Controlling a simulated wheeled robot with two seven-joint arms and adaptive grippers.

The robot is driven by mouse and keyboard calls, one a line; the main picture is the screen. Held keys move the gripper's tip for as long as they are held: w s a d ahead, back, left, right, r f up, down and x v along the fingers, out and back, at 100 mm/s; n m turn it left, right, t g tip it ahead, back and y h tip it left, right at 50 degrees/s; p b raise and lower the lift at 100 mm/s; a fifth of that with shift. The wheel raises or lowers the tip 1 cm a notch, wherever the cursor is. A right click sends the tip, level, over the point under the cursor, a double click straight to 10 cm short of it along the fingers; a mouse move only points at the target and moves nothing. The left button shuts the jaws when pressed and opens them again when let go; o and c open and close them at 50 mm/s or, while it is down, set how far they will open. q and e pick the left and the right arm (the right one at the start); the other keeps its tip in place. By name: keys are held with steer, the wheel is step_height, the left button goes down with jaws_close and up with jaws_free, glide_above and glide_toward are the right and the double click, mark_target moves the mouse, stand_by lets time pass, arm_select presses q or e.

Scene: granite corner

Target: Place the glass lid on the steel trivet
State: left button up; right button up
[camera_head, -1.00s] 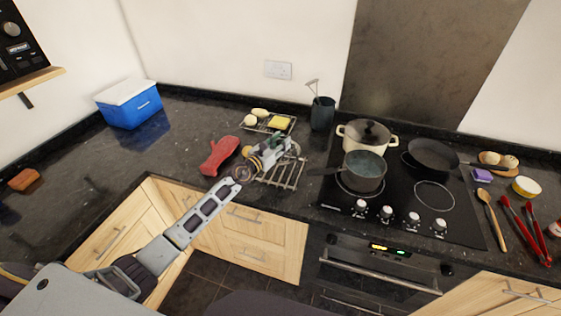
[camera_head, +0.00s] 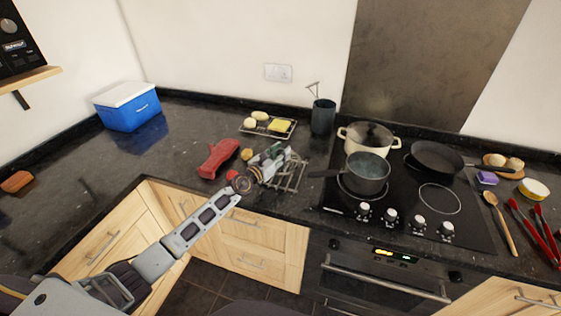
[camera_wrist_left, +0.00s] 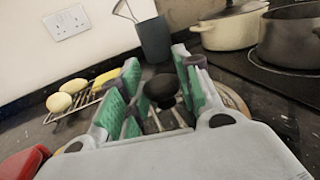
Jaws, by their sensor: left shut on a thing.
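My left gripper (camera_head: 272,160) is over the left part of the steel trivet (camera_head: 294,178), a rack of thin bars on the counter left of the hob. It is shut on the black knob of the glass lid (camera_wrist_left: 161,88), which shows between the green-padded fingers of the left gripper (camera_wrist_left: 158,86) in the left wrist view. A curved piece of rim shows right of the fingers there. Most of the clear lid is hidden by the gripper, and I cannot tell whether it touches the trivet. My right gripper is not in view.
A wire rack with food (camera_head: 268,126) and a dark utensil pot (camera_head: 323,116) stand behind. A grey saucepan (camera_head: 366,174) and lidded cream pot (camera_head: 352,140) are right. The left counter is mostly clear.

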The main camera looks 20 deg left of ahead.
arm_select(q)
steer(key=shift+f+b, duration=1.75)
steer(key=shift+f, duration=0.1)
steer(key=shift+f, duration=0.15)
steer(key=o, duration=1.2)
